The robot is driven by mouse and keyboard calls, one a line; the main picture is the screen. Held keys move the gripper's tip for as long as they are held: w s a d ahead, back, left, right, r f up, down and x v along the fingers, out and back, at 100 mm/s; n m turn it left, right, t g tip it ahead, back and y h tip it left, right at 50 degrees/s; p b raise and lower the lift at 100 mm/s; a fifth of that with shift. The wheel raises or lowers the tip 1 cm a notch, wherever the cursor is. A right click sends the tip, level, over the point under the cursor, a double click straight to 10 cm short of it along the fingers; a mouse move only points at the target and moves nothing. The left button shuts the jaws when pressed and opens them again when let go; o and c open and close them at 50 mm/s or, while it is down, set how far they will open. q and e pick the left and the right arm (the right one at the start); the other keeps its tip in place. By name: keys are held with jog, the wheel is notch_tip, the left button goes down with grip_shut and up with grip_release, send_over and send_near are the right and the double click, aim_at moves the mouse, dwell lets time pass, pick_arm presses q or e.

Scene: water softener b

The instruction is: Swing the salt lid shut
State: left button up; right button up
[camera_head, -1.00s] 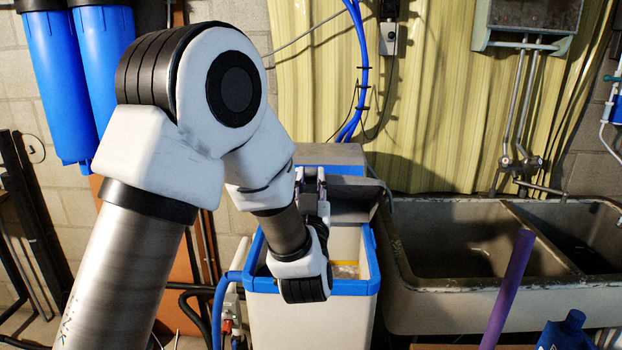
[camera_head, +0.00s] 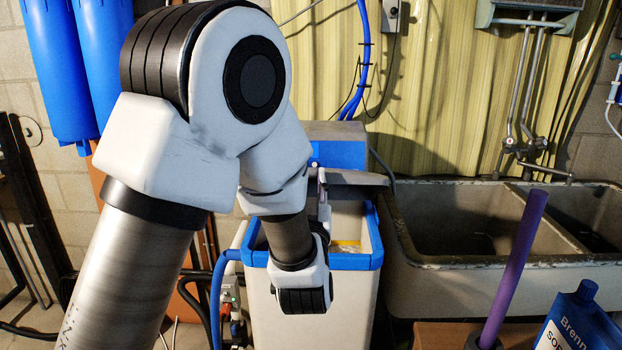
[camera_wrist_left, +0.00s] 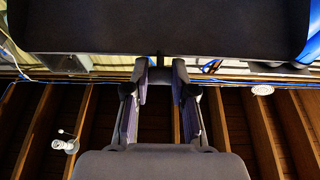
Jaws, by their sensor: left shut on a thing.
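The water softener cabinet (camera_head: 312,310) is cream with a blue rim, and its salt opening (camera_head: 350,222) shows open at the top. The grey salt lid (camera_head: 354,178) is seen nearly edge-on, raised above the back of the opening. My left gripper (camera_head: 321,182) reaches over the opening and is shut on the lid. In the left wrist view, the lid is a dark slab (camera_wrist_left: 165,28) across the top, with the gripper's fingers (camera_wrist_left: 160,78) at its edge. My arm hides the cabinet's left part and some of the lid. My right gripper is not in view.
A concrete double sink (camera_head: 450,222) stands close on the right. A blue hose (camera_head: 218,295) runs beside the cabinet's left. A purple tube (camera_head: 515,265) and a blue bottle (camera_head: 580,320) are at front right. Blue filter housings (camera_head: 60,70) hang at upper left.

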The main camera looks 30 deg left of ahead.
pick_arm(q)
jog(key=shift+s+d+f+b, duration=0.2)
jog(key=shift+f+b, duration=0.15)
jog(key=shift+f, duration=0.2)
jog(key=shift+s+d+f+b, duration=0.1)
jog(key=shift+s+f+b, duration=0.05)
jog(key=shift+f+b, duration=0.3)
notch_tip(320, 180, down, 8)
jog(key=s+b, duration=0.1)
jog(key=b, duration=0.6)
jog(key=shift+s+d+f+b, duration=0.25)
jog(key=shift+s+d+b, duration=0.05)
jog(key=shift+d+b, duration=0.1)
